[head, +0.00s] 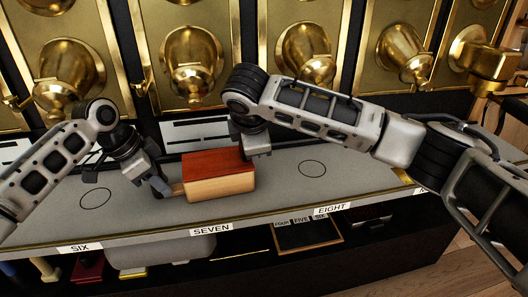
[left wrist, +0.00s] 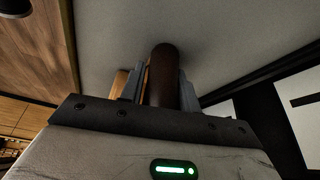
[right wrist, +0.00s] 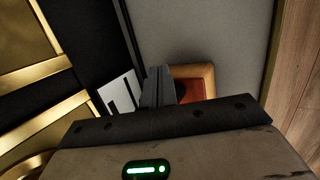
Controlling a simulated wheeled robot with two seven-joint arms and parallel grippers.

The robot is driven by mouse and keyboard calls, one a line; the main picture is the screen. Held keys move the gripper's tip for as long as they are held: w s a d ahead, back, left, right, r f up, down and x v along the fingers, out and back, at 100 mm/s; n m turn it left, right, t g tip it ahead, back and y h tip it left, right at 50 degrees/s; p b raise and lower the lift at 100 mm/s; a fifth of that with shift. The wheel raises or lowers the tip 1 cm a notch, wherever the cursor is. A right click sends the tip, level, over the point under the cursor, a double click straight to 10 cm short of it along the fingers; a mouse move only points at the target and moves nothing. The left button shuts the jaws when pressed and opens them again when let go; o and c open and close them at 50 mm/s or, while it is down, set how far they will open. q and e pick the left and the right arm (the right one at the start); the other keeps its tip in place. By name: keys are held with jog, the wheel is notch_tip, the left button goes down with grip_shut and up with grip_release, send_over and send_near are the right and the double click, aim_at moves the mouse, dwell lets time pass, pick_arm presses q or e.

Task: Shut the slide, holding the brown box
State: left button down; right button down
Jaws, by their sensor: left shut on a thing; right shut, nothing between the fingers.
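The brown box (head: 218,178), with a red-brown top and a light wood front, lies on the grey shelf. A short light wood piece, seemingly its slide (head: 178,189), sticks out at the left end. My left gripper (head: 162,187) is there, shut on a dark brown rounded knob (left wrist: 162,75); the left wrist view shows light wood beside it. My right gripper (head: 256,152) is shut and empty at the box's right rear end. In the right wrist view its closed fingers are beside the box (right wrist: 207,72); I cannot tell whether they touch it.
Brass bins (head: 192,65) line the back, with a white label plate (head: 195,132) below. The shelf's front edge carries number labels (head: 211,230). Several objects stand on a dark lower level.

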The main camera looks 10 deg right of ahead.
pick_arm(q)
jog(key=shift+f, duration=0.25)
pick_arm(e)
notch_tip(320, 180, up, 7)
jog(key=d, duration=0.1)
dwell(0.7)
pick_arm(q)
jog(key=c, duration=0.9)
grip_release()
jog(key=shift+c, duration=0.2)
jog(key=shift+r, duration=0.1)
pick_arm(e)
jog(key=shift+f, duration=0.1)
